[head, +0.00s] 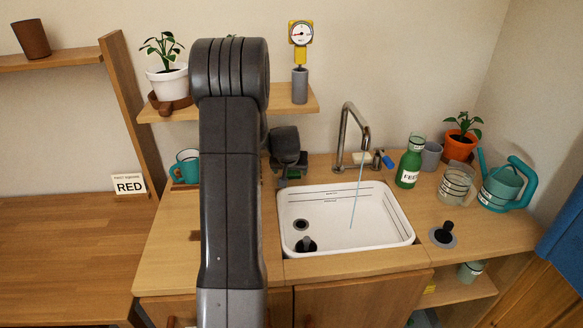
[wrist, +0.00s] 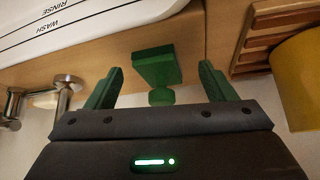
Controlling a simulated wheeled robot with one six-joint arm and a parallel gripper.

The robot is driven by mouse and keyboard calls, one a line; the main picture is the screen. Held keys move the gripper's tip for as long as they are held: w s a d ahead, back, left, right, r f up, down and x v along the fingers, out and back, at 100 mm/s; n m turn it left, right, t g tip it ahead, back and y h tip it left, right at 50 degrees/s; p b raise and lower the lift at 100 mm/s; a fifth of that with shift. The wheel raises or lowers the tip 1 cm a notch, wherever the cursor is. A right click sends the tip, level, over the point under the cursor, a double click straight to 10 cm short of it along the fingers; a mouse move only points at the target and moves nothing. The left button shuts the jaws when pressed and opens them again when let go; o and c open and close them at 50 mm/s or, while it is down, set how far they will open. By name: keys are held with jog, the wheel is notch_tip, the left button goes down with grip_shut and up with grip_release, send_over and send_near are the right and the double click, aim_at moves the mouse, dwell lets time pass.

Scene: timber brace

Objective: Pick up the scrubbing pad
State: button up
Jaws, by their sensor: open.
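The scrubbing pad is a green block with a round green knob; in the wrist view the pad (wrist: 157,68) lies on the wooden counter beside the sink. My gripper (wrist: 161,75) is open, its two green fingers on either side of the pad and its knob, with a visible gap on each side. Nothing is held. In the head view my gripper (head: 291,168) is over the counter at the sink's back left corner, partly behind my arm. Green shows under it there, but I cannot tell pad from fingers.
The white sink (head: 345,235) is right of my gripper, with the faucet (head: 345,135) behind it and a thin stream falling in. A teal mug (head: 187,165) stands left. A slatted wooden rack (wrist: 275,30) and a yellow round object (wrist: 300,75) are close by the right finger.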

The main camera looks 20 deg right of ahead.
jog(key=w, duration=0.1)
jog(key=w+d, duration=0.1)
jog(key=w, duration=0.1)
jog(key=w+d+p, duration=0.1)
jog(key=shift+w, duration=0.2)
jog(key=shift+w+d+f, duration=0.2)
jog(key=shift+w+f, duration=0.15)
jog(key=shift+f, duration=0.15)
jog(key=c, duration=1.1)
jog(key=shift+o, duration=0.2)
jog(key=shift+v, duration=0.85)
jog(key=s+a+r, duration=0.3)
jog(key=s, duration=0.3)
jog(key=s+a+r+b, duration=0.1)
jog(key=s+a+r, duration=0.1)
jog(key=s, duration=0.4)
jog(key=shift+a+r, duration=0.35)
jog(key=shift+r, duration=0.5)
